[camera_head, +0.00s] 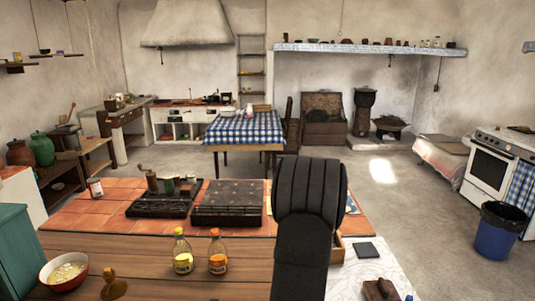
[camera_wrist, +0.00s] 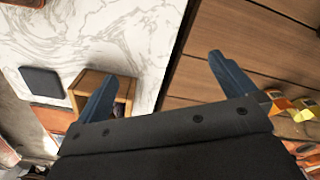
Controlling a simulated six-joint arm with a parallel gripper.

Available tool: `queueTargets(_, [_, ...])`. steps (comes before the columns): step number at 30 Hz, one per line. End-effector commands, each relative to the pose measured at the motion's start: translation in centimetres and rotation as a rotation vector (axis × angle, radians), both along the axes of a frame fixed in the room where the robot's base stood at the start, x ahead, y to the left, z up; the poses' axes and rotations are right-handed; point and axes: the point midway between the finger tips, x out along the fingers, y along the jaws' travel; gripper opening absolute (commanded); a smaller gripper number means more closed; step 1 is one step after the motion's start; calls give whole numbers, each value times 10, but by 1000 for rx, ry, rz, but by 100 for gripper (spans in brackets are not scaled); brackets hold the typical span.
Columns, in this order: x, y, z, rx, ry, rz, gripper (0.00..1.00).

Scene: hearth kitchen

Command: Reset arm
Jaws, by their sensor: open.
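My gripper (camera_wrist: 161,68) shows in the wrist view with its two blue-grey fingers spread wide apart. Nothing is between them. The marble-patterned surface (camera_wrist: 110,45) and the brown wood counter (camera_wrist: 225,42) lie below and beyond the fingers. The left finger overlaps a small wooden box (camera_wrist: 127,88) in the picture; I cannot tell how far apart they are. In the head view my dark arm stands upright in front of the counter, and my fingers cannot be made out there.
A mustard-yellow bottle (camera_head: 182,254) and an orange bottle (camera_head: 217,254) stand on the counter left of my arm. A bowl (camera_head: 64,272) is at the front left. A dark square pad (camera_head: 367,250) lies right of my arm. Dark trays (camera_head: 228,203) sit on the tiles behind.

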Motion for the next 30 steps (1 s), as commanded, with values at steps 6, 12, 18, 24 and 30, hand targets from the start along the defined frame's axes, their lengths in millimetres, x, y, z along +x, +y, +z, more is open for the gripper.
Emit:
queueTargets(6, [2, 46, 0, 0, 1, 99, 100])
queueTargets(12, [0, 86, 0, 0, 0, 185, 100])
queueTargets(18, [-5, 125, 0, 0, 0, 274, 100])
queueTargets(24, [-12, 165, 0, 0, 1, 364, 100])
queueTargets(30, [-23, 204, 0, 0, 0, 454, 100])
